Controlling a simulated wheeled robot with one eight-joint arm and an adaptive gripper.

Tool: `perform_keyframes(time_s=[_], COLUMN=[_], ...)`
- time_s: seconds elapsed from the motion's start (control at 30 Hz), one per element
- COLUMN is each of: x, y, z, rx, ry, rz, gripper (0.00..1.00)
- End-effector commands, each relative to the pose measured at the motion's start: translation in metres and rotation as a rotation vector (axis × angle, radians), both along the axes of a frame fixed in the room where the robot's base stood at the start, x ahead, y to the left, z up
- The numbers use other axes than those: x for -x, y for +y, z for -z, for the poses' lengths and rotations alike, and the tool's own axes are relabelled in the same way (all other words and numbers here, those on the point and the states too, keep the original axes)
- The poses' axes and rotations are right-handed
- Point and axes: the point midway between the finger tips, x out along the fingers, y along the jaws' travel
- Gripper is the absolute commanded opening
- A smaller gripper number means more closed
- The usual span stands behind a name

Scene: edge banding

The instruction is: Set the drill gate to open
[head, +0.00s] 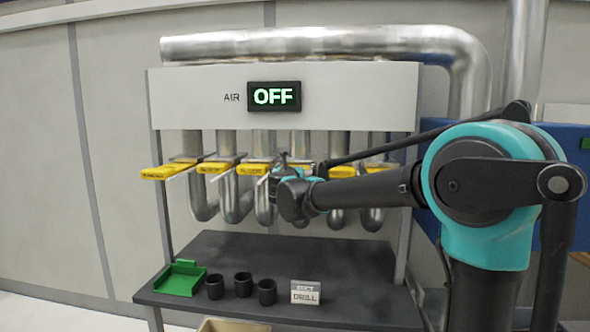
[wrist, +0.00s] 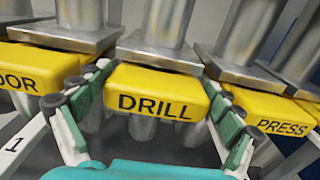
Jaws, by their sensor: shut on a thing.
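The drill gate's yellow handle (wrist: 155,92), marked DRILL, faces me in the middle of the wrist view, with its metal slide plate (wrist: 158,52) behind it under a round duct. My gripper (wrist: 156,106) has one finger at each side of this handle and is shut on it. In the head view my gripper (head: 286,178) is at the middle of the row of gates and mostly hides the drill handle. I cannot tell from the views how far the drill gate is slid out.
Beside the drill handle are a handle ending in OOR (wrist: 38,68) and the PRESS handle (wrist: 275,118), both close to my fingers. The leftmost handle (head: 163,173) sticks out farther. The air display (head: 274,96) reads OFF. A DRILL card (head: 305,292), black cups (head: 243,284) and green tray (head: 196,265) stand below.

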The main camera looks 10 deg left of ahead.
Motion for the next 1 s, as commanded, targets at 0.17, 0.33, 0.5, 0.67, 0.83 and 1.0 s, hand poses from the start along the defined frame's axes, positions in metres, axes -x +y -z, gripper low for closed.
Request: perform_keyframes(time_s=[0.17, 0.33, 0.5, 0.67, 0.83, 1.0], x=[0.004, 0.034, 0.077, 0.105, 0.115, 0.115], y=[0.0, 0.002, 0.004, 0.005, 0.004, 0.004], z=[0.0, 0.0, 0.0, 0.0, 0.0, 0.001], rx=[0.0, 0.0, 0.0, 0.0, 0.0, 0.0], ry=[0.0, 0.0, 0.0, 0.0, 0.0, 0.001], rz=[-0.001, -0.003, -0.004, -0.002, -0.001, 0.0], gripper=[0.41, 0.41, 0.41, 0.41, 0.41, 0.4])
